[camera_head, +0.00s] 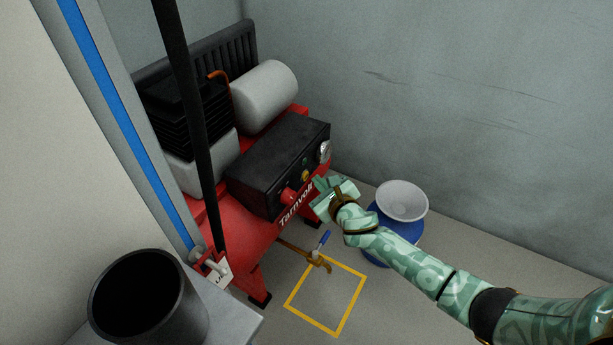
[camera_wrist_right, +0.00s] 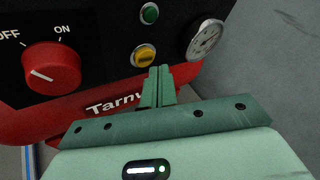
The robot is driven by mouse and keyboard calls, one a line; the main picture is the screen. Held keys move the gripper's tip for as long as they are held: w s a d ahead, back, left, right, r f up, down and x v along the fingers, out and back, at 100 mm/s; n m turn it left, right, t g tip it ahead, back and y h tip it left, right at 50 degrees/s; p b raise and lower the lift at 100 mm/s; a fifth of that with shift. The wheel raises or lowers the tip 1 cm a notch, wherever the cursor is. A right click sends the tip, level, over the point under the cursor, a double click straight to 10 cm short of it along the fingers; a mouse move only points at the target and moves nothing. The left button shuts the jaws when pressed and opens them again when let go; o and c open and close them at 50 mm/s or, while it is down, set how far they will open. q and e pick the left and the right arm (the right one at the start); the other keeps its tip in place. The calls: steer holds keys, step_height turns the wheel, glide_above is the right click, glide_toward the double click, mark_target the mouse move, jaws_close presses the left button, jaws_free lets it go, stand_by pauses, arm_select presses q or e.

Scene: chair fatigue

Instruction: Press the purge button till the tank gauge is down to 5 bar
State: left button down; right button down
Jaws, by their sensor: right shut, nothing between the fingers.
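The red compressor (camera_head: 222,225) carries a black control box (camera_head: 262,163). In the right wrist view its panel holds a yellow button (camera_wrist_right: 144,55), a green button or lamp (camera_wrist_right: 149,13) above it and a round white gauge (camera_wrist_right: 205,38) to the right. The gauge also shows in the head view (camera_head: 324,151); its reading is too small to make out. My right gripper (camera_head: 321,184) is shut and empty in front of the panel. In the wrist view its fingertips (camera_wrist_right: 159,71) are just below and right of the yellow button; I cannot tell whether they touch it. My left gripper is out of view.
A red OFF/ON knob (camera_wrist_right: 52,68) is left of the yellow button. A blue drum with a white bowl-like top (camera_head: 402,199) stands near my right forearm.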

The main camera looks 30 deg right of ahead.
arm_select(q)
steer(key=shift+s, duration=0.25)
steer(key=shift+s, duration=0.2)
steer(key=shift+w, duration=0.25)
arm_select(e)
steer(key=shift+w, duration=0.1)
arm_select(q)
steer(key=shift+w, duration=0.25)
arm_select(e)
steer(key=shift+w+a, duration=0.25)
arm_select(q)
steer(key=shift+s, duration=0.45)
arm_select(e)
steer(key=shift+w+a, duration=0.1)
steer(key=shift+w, duration=0.2)
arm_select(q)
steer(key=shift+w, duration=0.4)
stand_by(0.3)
